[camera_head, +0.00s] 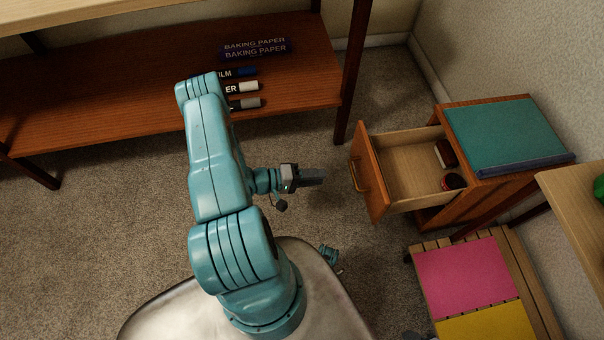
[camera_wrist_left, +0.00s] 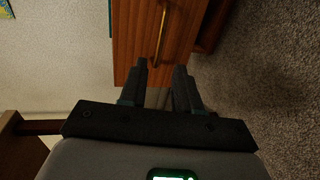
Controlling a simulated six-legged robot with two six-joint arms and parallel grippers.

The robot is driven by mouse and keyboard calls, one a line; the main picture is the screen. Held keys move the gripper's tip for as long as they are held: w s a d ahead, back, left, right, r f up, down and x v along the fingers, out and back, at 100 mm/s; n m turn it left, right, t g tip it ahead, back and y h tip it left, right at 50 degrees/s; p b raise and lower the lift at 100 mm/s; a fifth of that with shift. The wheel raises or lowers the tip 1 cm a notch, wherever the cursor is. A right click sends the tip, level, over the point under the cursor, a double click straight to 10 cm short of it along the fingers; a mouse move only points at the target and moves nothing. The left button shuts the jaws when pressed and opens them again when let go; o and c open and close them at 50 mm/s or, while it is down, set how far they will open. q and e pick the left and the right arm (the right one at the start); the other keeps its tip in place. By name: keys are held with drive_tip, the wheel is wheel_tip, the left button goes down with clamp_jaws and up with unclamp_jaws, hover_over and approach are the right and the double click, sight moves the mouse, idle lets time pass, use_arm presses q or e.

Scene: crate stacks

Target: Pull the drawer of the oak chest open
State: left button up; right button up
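The oak chest (camera_head: 437,217) stands at the right of the head view with a teal top. Its drawer (camera_head: 370,172) is pulled well out toward the left, and its inside shows. A brass handle (camera_head: 353,176) is on the drawer front. A dark red-brown item and a round red item lie in the drawer. My left gripper (camera_head: 322,176) is a short way left of the handle, apart from it. In the left wrist view the drawer front (camera_wrist_left: 140,35) and handle (camera_wrist_left: 160,30) are ahead of the two fingers (camera_wrist_left: 161,75), which are apart with nothing between them. My right gripper does not show clearly.
A wooden shelf (camera_head: 110,110) with baking paper (camera_head: 255,50) and other labelled boxes stands at the back left. A slatted stool (camera_head: 530,275) with pink and yellow pieces is at the lower right. A light wooden table edge (camera_head: 575,195) is at the far right. Carpet between is clear.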

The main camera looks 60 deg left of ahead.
use_arm(q)
drive_tip(key=v, duration=0.4)
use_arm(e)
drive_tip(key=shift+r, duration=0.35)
use_arm(q)
drive_tip(key=s+d+f+m+g, duration=0.1)
drive_tip(key=d+m+g, duration=0.4)
drive_tip(key=d+g, duration=0.55)
drive_tip(key=s+d+f+m+g, duration=0.15)
drive_tip(key=d+m+g, duration=0.45)
drive_tip(key=d, duration=0.7)
drive_tip(key=w+d+r+m+t+y+p, duration=0.1)
drive_tip(key=w+d+r+t+p, duration=0.15)
drive_tip(key=d+r, duration=0.2)
wheel_tip(320, 180, up, 24)
drive_tip(key=p, duration=2.3)
drive_tip(key=shift+w+a+r, duration=0.25)
drive_tip(key=shift+a, duration=0.2)
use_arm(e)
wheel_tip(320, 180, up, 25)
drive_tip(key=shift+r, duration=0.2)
